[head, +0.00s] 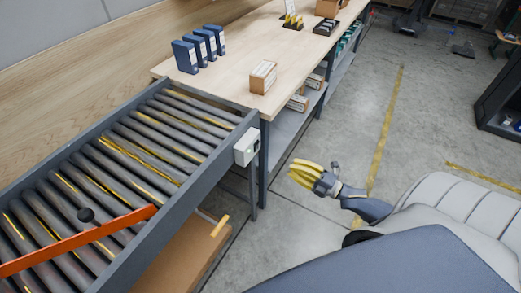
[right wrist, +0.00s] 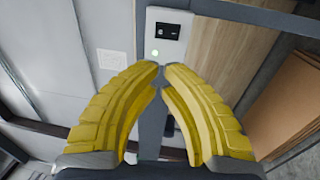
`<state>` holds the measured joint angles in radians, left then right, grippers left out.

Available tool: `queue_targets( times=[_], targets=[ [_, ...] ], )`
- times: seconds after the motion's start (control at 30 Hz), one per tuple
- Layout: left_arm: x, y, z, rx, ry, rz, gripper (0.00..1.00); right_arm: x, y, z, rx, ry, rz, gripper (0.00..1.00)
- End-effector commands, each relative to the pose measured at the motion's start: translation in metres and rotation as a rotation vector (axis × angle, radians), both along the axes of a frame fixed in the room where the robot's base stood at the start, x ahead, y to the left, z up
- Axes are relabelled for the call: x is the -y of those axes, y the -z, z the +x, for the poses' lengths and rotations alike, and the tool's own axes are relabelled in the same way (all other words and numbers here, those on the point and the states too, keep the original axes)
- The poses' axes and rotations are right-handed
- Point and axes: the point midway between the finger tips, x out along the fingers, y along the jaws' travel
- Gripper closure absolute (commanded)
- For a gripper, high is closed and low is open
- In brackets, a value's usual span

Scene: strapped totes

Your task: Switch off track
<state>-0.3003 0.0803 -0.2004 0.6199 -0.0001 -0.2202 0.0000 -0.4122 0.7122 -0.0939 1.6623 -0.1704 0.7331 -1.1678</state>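The track is a roller conveyor (head: 128,150) with dark, yellow-marked rollers in a grey frame at the left of the head view. A small white switch box (head: 247,147) is fixed to the frame's side near its far end. The right wrist view shows the box's face (right wrist: 177,55), with a black rocker switch (right wrist: 167,30) and a lit green lamp (right wrist: 155,53) below it. My right gripper (head: 293,170) has yellow fingers and is apart from the box, to its right. In the right wrist view its fingertips (right wrist: 161,68) nearly meet, empty, below the box. My left gripper is not in view.
An orange bar (head: 80,238) lies across the rollers. A wooden workbench (head: 225,83) adjoins the conveyor and carries blue binders (head: 186,57) and a cardboard box (head: 263,77). A cardboard piece (head: 182,250) is below the conveyor.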

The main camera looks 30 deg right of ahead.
Motion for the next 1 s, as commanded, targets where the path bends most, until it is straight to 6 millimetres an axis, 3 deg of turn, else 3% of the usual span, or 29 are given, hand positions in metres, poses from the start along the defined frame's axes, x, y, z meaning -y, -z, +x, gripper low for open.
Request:
queue_targets(
  times=[0.57,1.0],
  targets=[
    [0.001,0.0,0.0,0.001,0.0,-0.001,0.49,-0.003,0.0,0.007,0.006,0.004,-0.012,1.0],
    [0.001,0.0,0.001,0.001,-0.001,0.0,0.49,-0.036,-0.009,0.067,0.006,0.003,-0.011,1.0]
  ],
)
